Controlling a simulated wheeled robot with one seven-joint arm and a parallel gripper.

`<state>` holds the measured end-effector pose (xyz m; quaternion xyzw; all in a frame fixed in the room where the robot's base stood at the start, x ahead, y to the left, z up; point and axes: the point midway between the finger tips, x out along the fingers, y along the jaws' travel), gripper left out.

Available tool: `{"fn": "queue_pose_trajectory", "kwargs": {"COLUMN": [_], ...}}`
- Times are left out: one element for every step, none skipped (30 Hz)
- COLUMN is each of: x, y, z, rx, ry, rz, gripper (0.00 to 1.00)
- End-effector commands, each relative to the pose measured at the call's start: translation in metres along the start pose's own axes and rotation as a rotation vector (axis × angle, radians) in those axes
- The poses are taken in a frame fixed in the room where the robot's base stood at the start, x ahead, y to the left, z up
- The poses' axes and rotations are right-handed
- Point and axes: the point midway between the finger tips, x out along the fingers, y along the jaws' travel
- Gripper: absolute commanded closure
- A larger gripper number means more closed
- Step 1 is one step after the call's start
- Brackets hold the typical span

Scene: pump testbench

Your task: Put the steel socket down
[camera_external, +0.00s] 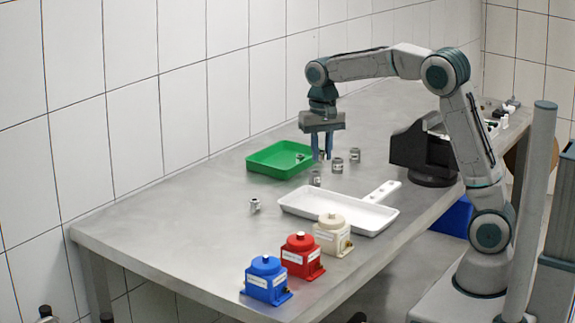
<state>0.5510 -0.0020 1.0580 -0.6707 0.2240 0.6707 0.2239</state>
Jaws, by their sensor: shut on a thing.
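My gripper (322,156) points straight down over the middle of the bench, just right of the green tray (270,161). Its two blue fingers are shut on a small steel socket (322,153), mostly hidden between them. I cannot tell whether this socket touches the bench. Similar steel sockets stand close by: one in front (316,178), one to the right (337,165) and one farther right (354,155). Another lies on the bench at the left (255,204). A small metal part (300,157) sits inside the green tray.
A white tray (289,204) lies in front of the sockets. Blue (266,280), red (302,257) and cream (332,235) pump units stand along the front edge. A black fixture (410,148) stands at the right. The bench's left part is clear.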

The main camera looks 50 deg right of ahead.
Motion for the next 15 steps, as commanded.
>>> {"fn": "queue_pose_trajectory", "kwargs": {"x": [-0.002,-0.002,-0.003,-0.004,-0.005,-0.005,-0.006,-0.007,-0.007,-0.008,-0.008,-0.009,-0.009,-0.01,-0.01], "y": [0.007,0.011,0.016,0.019,0.023,0.028,0.032,0.035,0.04,0.043,0.045,0.049,0.051,0.053,0.056], "z": [-0.004,-0.006,-0.009,-0.011,-0.013,-0.016,-0.018,-0.02,-0.022,-0.023,-0.025,-0.026,-0.027,-0.028,-0.029], "rx": [-0.055,-0.094,-0.147,-0.186,-0.225,-0.277,-0.314,-0.351,-0.396,-0.429,-0.46,-0.497,-0.522,-0.545,-0.571], "ry": [0.001,0.001,0.001,0.001,0.001,0.001,0.001,0.001,0.001,0.001,0.001,0.0,0.0,0.0,0.0], "rz": [-0.001,-0.001,-0.001,-0.001,-0.001,-0.001,-0.001,-0.001,-0.001,-0.001,0.0,0.0,0.0,0.0,0.0], "gripper": [1.0,1.0,1.0,1.0,1.0,1.0,1.0,1.0,1.0,1.0,1.0,1.0,1.0,1.0,1.0]}}
